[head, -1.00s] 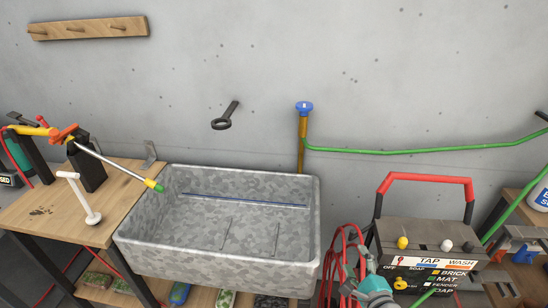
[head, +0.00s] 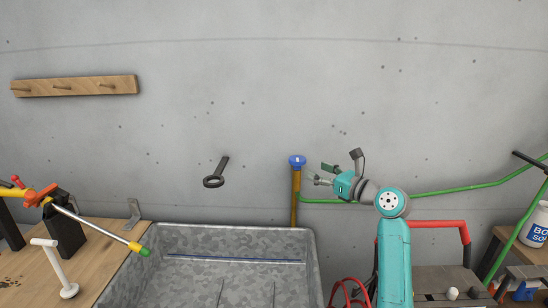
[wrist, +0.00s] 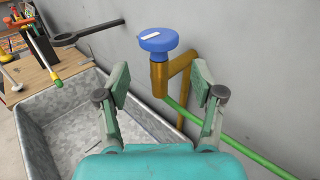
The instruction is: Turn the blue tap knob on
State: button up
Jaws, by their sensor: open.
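The blue tap knob (head: 297,160) sits on top of a brass pipe (head: 295,200) against the grey wall, just behind the right end of the sink. In the wrist view the knob (wrist: 157,41) is a round blue cap with a white mark on its top. My gripper (head: 317,174) is just right of the knob in the head view, apart from it. In the wrist view my gripper (wrist: 160,88) is open and empty, its fingers spread to either side below the knob, which lies ahead between them.
A galvanized sink (head: 230,229) stands below left. A black ring holder (head: 214,181) juts from the wall left of the tap. A green hose (head: 450,191) runs right from the pipe. A toolbox with a red handle (head: 467,232) stands at right. A wooden bench (head: 105,232) is at left.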

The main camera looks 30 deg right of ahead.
aim_at(296, 161)
jog(key=shift+w+a+r, duration=0.1)
jog(key=shift+w+r, duration=0.3)
jog(key=shift+r, duration=0.2)
jog(key=w, duration=0.3)
jog(key=w+a, duration=0.1)
jog(key=w, duration=0.3)
jog(key=w+a, duration=0.1)
jog(key=w, duration=0.2)
jog(key=shift+w, duration=0.15)
jog(key=shift+f, duration=0.1)
jog(key=c, duration=0.9)
